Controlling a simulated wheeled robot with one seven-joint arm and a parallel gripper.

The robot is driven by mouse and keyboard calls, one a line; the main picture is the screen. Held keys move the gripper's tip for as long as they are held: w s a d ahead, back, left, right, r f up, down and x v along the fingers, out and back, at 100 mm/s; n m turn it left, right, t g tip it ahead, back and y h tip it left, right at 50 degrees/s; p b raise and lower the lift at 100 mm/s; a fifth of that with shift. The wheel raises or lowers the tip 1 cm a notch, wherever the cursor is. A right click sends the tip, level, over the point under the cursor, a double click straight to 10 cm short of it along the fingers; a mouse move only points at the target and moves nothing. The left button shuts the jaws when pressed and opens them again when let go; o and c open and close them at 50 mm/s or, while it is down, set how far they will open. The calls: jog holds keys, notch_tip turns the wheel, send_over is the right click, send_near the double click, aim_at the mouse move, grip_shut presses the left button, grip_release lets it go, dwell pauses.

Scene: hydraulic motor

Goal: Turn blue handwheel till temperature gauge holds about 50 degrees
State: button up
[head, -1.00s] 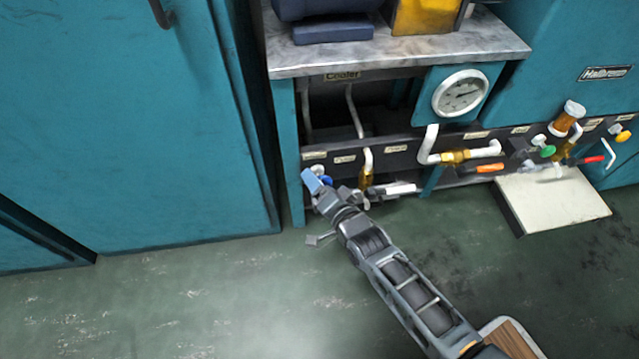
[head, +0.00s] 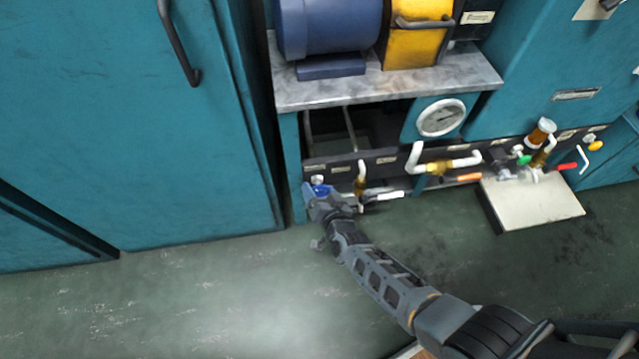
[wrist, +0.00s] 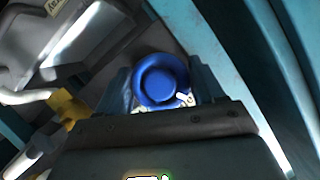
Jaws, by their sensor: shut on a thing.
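The blue handwheel (wrist: 160,82) sits between the fingers of my gripper (wrist: 160,95) in the wrist view, and the gripper is shut on it. In the head view my gripper (head: 318,192) is at the lower left of the valve row, and a little of the blue handwheel (head: 321,190) shows beside it. The round white temperature gauge (head: 441,117) is on the teal panel to the upper right. Its needle and numbers are too small to read exactly.
A brass valve with white pipe (head: 361,180) is just right of my gripper. More valves with orange, green, red and yellow handles stand farther right, above a pale box (head: 530,200). A teal cabinet (head: 190,130) is at the left. The green floor (head: 220,300) in front is clear.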

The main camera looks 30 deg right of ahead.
jog(key=shift+n+h+p, duration=0.4)
jog(key=shift+n+p, duration=0.3)
jog(key=shift+p, duration=0.2)
jog(key=shift+s+f, duration=0.1)
jog(key=shift+f, duration=0.1)
jog(key=o, duration=1)
jog(key=shift+r, duration=0.1)
jog(key=p+v, duration=0.4)
jog(key=v, duration=0.3)
jog(key=shift+s+r+p, duration=0.2)
jog(key=shift+s+p, duration=0.05)
jog(key=shift+p, duration=0.1)
jog(key=shift+a, duration=0.1)
